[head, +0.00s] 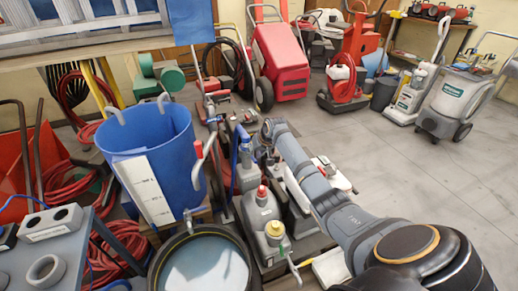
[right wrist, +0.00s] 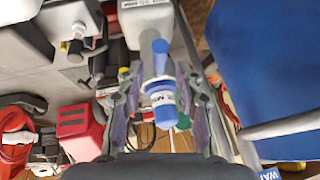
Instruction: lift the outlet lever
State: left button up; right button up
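My right arm reaches in from the lower right in the head view, and its gripper (head: 256,138) is beside a blue upright fitting (head: 241,146) among grey jugs. In the right wrist view the open fingers of the right gripper (right wrist: 160,82) stand on both sides of a blue-and-white fitting (right wrist: 161,96) with a blue stem. I cannot tell whether they touch it. A grey curved lever with a red end (head: 202,160) shows against the blue tub (head: 165,135). I cannot tell for certain which part is the outlet lever. My left gripper is not in view.
Grey jugs with red and yellow caps (head: 262,215) stand close below my right arm. A dark-rimmed round bucket (head: 205,268) is at the front. Red hoses (head: 75,190) lie at left. Open floor (head: 440,190) is at right, with cleaning machines behind it.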

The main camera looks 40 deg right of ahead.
jog(key=v, duration=0.8)
